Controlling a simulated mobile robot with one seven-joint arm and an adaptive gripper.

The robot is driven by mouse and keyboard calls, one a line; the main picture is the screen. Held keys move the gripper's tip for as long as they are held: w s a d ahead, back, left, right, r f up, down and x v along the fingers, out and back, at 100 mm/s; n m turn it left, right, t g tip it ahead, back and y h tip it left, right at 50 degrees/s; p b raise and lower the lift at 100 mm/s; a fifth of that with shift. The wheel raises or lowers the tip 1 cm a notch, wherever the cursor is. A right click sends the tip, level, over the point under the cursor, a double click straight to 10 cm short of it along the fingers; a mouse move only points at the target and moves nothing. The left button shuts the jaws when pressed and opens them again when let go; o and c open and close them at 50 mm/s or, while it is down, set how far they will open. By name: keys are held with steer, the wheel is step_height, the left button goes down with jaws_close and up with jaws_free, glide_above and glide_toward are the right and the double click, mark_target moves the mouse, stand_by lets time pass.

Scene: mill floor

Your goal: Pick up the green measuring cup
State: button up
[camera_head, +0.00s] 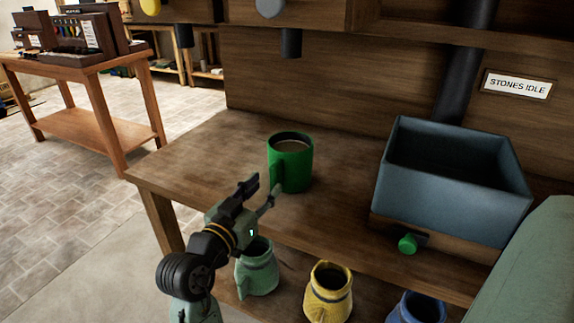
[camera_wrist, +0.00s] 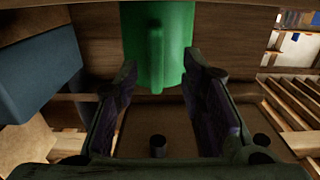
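The green measuring cup (camera_head: 292,166) stands upright on the wooden bench top, with something pale brown inside it. Its handle faces my gripper. My gripper (camera_head: 262,193) is open and just in front of the cup, on its near left side in the head view. In the wrist view the cup (camera_wrist: 172,40) is at the top centre, its handle between the lines of my two open fingers (camera_wrist: 162,85). The fingers look empty, and I cannot tell whether they touch the cup.
A blue-grey open bin (camera_head: 455,180) stands on the bench (camera_head: 225,150) to the right, with a green knob (camera_head: 408,244) below it. Below the bench edge are a pale green jug (camera_head: 257,272), a yellow jug (camera_head: 328,298) and a blue jug (camera_head: 418,310). Bench top left of the cup is clear.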

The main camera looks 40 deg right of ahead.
mark_target(272, 183)
steer(key=x, duration=0.1)
steer(key=p+x, duration=0.1)
steer(key=x, duration=0.2)
steer(key=shift+s+d+f, duration=0.1)
steer(key=shift+d+f, duration=0.2)
steer(key=shift+d, duration=0.1)
jaws_close()
stand_by(0.4)
steer(key=shift+r, duration=0.1)
